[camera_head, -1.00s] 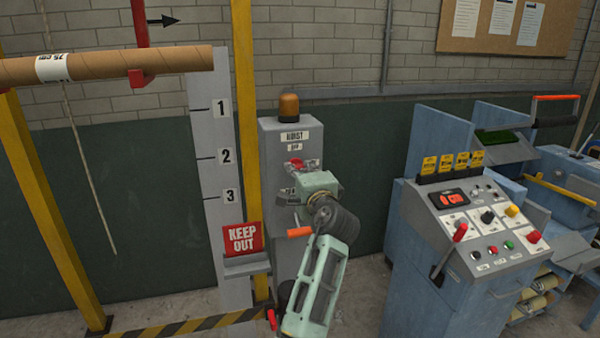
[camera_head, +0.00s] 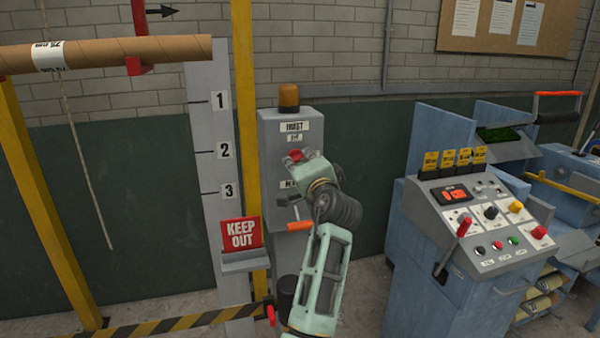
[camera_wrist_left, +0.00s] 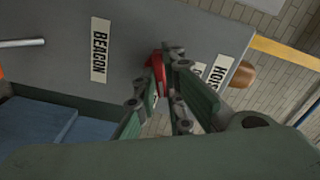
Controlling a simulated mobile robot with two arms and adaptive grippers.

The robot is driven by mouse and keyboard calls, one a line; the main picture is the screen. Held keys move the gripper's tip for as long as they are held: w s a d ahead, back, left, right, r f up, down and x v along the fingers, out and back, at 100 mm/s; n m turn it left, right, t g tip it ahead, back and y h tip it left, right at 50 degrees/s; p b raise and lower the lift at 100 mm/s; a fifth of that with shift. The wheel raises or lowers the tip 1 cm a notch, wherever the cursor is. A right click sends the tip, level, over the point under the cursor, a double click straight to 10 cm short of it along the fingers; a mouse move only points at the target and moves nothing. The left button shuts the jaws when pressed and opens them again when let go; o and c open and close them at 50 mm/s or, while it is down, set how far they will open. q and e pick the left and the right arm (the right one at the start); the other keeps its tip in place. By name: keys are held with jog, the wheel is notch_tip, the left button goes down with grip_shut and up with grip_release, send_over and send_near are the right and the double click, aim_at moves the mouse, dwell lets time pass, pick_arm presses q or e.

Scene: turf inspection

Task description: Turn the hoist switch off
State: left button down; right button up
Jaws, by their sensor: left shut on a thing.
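The hoist switch is a red knob (camera_head: 295,155) on the front of a grey control box (camera_head: 272,160), below the HOIST label (camera_head: 294,126). My left gripper (camera_head: 301,163) reaches up to it from below right and partly covers it. In the left wrist view, the red knob (camera_wrist_left: 156,72) sits between the fingertips of my left gripper (camera_wrist_left: 162,78), which is shut on it. The small label above the knob is too blurred to read surely. My right gripper is not in view.
An orange-ended lever (camera_head: 300,226) sticks out lower on the box, and an amber beacon (camera_head: 289,98) tops it. A KEEP OUT sign (camera_head: 241,234) and yellow post (camera_head: 243,100) stand left. A blue console (camera_head: 445,270) stands right. A striped barrier (camera_head: 175,324) runs low in front.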

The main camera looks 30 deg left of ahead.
pick_arm(q)
jog(key=shift+f+n+b, duration=0.15)
jog(key=shift+n+b, duration=2.5)
jog(key=shift+n, duration=0.75)
jog(key=shift+f+n+b, duration=0.1)
jog(key=shift+n+b, duration=2.5)
jog(key=shift+n, duration=0.8)
jog(key=c, duration=1.8)
grip_release()
jog(key=shift+r, duration=0.15)
jog(key=shift+c, duration=0.2)
jog(key=shift+r, duration=0.1)
notch_tip(320, 180, up, 10)
jog(key=shift+f, duration=0.1)
